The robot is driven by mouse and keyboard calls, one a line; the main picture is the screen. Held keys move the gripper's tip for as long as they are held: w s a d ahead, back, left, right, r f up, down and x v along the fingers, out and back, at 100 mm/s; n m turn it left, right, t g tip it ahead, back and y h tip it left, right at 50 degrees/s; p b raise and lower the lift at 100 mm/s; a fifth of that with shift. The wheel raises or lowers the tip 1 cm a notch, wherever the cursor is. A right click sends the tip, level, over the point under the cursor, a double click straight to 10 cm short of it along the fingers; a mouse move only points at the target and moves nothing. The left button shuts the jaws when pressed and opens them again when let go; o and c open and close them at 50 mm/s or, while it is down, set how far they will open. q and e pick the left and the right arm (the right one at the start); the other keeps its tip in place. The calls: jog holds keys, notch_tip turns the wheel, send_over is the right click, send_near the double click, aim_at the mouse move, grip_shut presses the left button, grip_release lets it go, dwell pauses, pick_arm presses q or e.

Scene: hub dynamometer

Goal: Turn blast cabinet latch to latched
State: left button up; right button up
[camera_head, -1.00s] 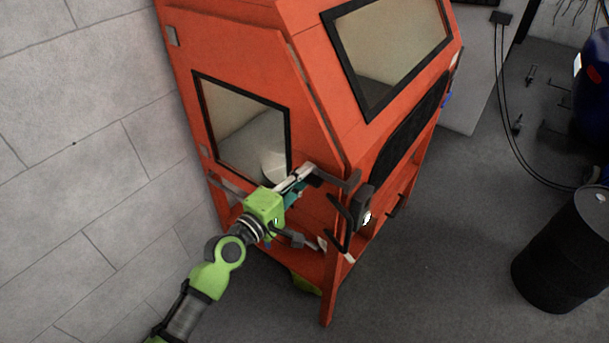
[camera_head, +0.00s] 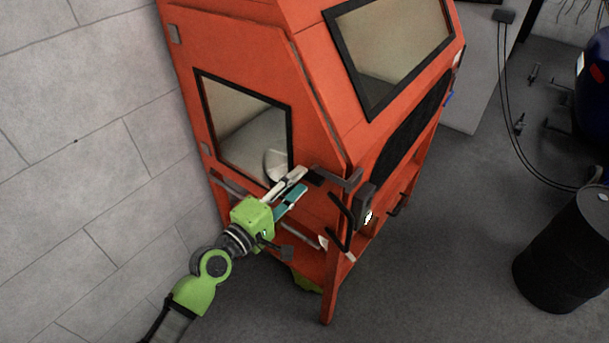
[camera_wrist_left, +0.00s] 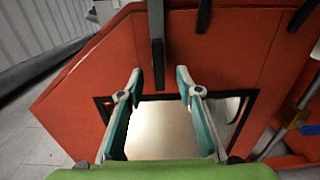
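The orange blast cabinet (camera_head: 315,130) stands against the wall, with a windowed side door. Its dark latch bar (camera_head: 343,180) sticks out at the door's front edge, near the corner of the cabinet. In the left wrist view the latch bar (camera_wrist_left: 157,35) hangs down from the top, and its lower end lies in line with the gap between the fingertips. My left gripper (camera_head: 304,180) is open and empty, just left of the latch in the head view. It also shows in the left wrist view (camera_wrist_left: 159,76), fingers apart. Contact with the latch is not visible. My right gripper is out of view.
A dark bracket-like handle (camera_head: 338,222) and a grey box (camera_head: 364,202) sit on the cabinet's front corner, close to my left gripper. A block wall (camera_head: 90,150) is on the left. A black drum (camera_head: 565,255) stands at right; the floor before it is clear.

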pick_arm(q)
jog(key=v, duration=0.8)
jog(key=a+f+m+g+y, duration=0.1)
jog(key=a+f+y, duration=0.25)
jog(key=f, duration=0.85)
jog(key=a+f+m+g+y, duration=0.2)
jog(key=a+f, duration=0.2)
jog(key=f, duration=0.8)
jog(key=s+a+f+m+g+y, duration=0.1)
jog(key=s+a+f, duration=0.2)
jog(key=s+f, duration=0.35)
jog(key=s+a+f+m+g+y, duration=0.1)
jog(key=s+a+f+m+g, duration=0.15)
jog(key=f, duration=0.65)
jog(key=s+a+f+m+g+y, duration=0.1)
jog(key=s+f+m+g, duration=0.1)
jog(key=s+f, duration=0.5)
jog(key=s+a+f+m+g+y, duration=0.1)
jog(key=s+f, duration=0.5)
jog(key=s, duration=1)
jog(key=s+a+f+m+g+y+b, duration=0.1)
jog(key=s+f+m+g, duration=0.3)
jog(key=s+f, duration=0.3)
jog(key=s, duration=0.5)
jog(key=shift+f, duration=0.3)
jog(key=shift+c, duration=0.5)
